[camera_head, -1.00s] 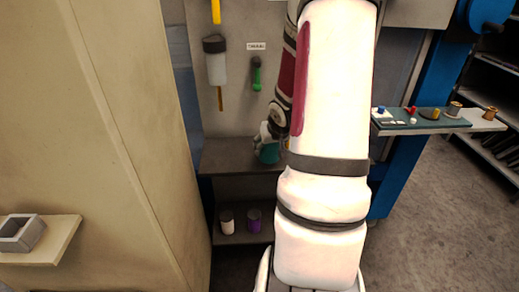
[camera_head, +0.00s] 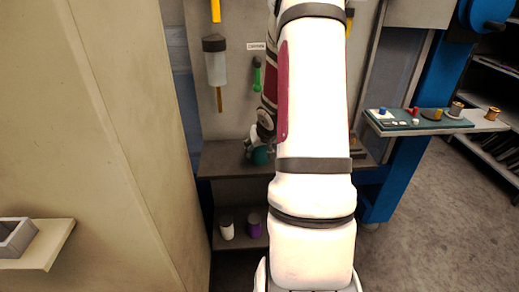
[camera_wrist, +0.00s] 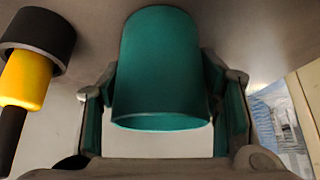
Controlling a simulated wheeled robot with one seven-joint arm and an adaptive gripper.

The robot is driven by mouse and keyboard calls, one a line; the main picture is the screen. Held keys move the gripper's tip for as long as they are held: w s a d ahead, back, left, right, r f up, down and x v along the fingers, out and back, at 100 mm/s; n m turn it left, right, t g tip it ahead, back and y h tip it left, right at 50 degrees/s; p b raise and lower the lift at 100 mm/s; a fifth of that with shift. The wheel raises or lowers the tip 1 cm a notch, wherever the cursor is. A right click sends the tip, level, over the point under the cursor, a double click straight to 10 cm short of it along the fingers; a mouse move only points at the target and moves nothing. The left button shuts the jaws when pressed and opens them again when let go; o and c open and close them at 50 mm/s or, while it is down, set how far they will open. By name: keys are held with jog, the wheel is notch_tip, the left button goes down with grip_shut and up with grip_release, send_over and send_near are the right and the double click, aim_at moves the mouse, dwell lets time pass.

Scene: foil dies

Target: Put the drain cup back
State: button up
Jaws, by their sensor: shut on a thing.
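A teal cup (camera_head: 260,156) is the drain cup held at the end of my arm, just above or at the bench shelf; the gap cannot be told. In the wrist view the teal cup (camera_wrist: 160,65) fills the middle, its open rim toward the bottom of the picture. My gripper (camera_wrist: 165,100) is shut on it, a finger on each side. In the head view my gripper (camera_head: 254,144) is partly hidden by my arm. A green fitting (camera_head: 257,78) hangs on the grey panel under a small label.
A clear bowl with a dark cap (camera_head: 215,62) hangs left of the fitting. A white cup (camera_head: 227,230) and a purple cup (camera_head: 254,225) stand on the lower shelf. A side tray (camera_head: 420,124) with small parts is at right. A yellow part with a dark collar (camera_wrist: 27,75) is left of the cup.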

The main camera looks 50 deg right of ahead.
jog(key=shift+f, duration=0.15)
jog(key=o, duration=1.3)
